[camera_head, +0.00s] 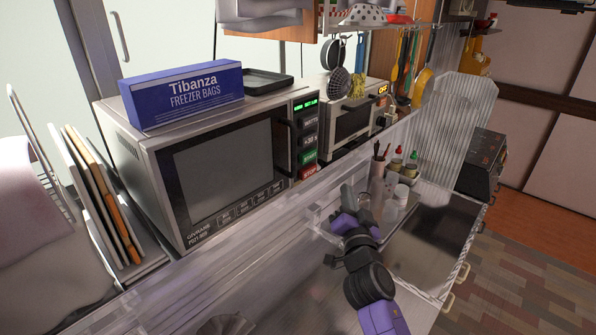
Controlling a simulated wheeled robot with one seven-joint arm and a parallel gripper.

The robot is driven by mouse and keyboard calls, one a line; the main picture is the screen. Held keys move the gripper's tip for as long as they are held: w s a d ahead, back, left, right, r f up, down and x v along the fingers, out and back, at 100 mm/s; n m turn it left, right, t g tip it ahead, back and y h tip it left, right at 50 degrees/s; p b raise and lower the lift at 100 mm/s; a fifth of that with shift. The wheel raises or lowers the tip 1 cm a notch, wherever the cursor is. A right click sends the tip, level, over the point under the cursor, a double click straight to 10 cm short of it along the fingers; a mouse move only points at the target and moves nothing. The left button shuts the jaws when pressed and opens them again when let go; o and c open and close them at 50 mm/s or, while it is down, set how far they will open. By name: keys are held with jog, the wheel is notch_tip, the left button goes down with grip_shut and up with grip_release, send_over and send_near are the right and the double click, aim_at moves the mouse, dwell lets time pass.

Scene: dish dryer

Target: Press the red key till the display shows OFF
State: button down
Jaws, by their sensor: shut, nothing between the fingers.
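A large microwave-like appliance (215,165) stands on the left of the counter. On its right panel is a red key (308,172) marked STOP, below a green key (308,157). A small display (305,105) at the top of that panel shows green characters too small to read. A second, smaller appliance (352,122) behind it to the right shows OFF in yellow (382,90). My gripper (347,192) is shut and empty, below and to the right of the red key and apart from it. Its fingertips are small in this view.
A blue freezer bag box (185,95) and a dark tray (258,82) lie on the large appliance. A clear ribbed panel (240,235) runs along the front. Bottles, jars and a utensil cup (377,178) stand close right of my gripper. Boards (95,190) stand at left.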

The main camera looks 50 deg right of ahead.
jog(key=shift+w, duration=0.1)
dwell(0.4)
send_near(316, 168)
jog(key=d, duration=0.3)
jog(key=shift+w+d+r+b, duration=0.15)
jog(key=shift+w+b, duration=0.35)
jog(key=shift+w, duration=0.05)
jog(key=shift+w+d+r+b, duration=0.15)
jog(key=shift+w+r+b, duration=0.05)
jog(key=shift+w+b, duration=0.35)
jog(key=shift+w, duration=0.2)
dwell(1.1)
jog(key=shift+w+b, duration=0.15)
jog(key=shift+b, duration=0.3)
jog(key=shift+w, duration=0.1)
